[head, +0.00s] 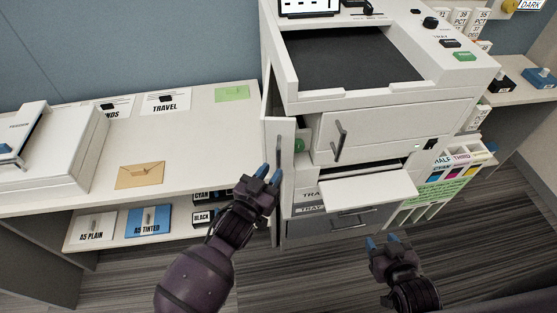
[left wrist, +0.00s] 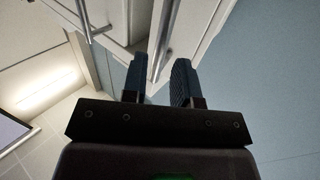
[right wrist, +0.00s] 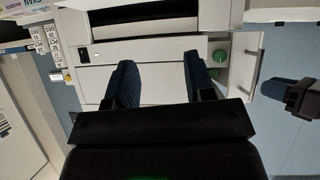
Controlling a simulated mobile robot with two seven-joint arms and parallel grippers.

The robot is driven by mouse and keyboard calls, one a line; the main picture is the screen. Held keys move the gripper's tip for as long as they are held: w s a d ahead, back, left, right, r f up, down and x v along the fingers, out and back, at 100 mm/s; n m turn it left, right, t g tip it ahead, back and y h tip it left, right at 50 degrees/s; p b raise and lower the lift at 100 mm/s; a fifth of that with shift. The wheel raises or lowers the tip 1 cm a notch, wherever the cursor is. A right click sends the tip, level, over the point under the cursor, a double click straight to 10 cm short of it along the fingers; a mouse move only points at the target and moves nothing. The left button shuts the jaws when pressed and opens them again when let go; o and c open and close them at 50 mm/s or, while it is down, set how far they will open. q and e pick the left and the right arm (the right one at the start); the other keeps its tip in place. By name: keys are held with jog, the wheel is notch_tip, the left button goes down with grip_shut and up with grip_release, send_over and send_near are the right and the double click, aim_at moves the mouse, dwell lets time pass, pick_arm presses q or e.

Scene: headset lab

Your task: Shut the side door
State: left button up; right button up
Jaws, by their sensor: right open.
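The side door (head: 286,130) is a narrow white panel on the copier's left side. It stands swung out from the body, with a dark gap behind it and an upright metal handle (head: 279,149) on it. My left gripper (head: 268,174) is at the lower end of this handle. In the left wrist view the handle (left wrist: 165,45) runs down between my left fingers (left wrist: 157,85), which are partly closed; firm contact cannot be told. My right gripper (head: 382,242) is open and empty, in front of and below the copier's pulled-out tray. It also shows open in the right wrist view (right wrist: 155,82).
The copier (head: 385,95) has a front door with a handle (head: 339,142), a green knob (head: 299,145) beside it, and an extended white tray (head: 367,187). A counter (head: 215,130) with an envelope (head: 140,175) lies left. Shelves hold paper and boxes below.

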pick_arm(q)
jog(key=shift+v, duration=1.95)
jog(key=shift+r, duration=0.15)
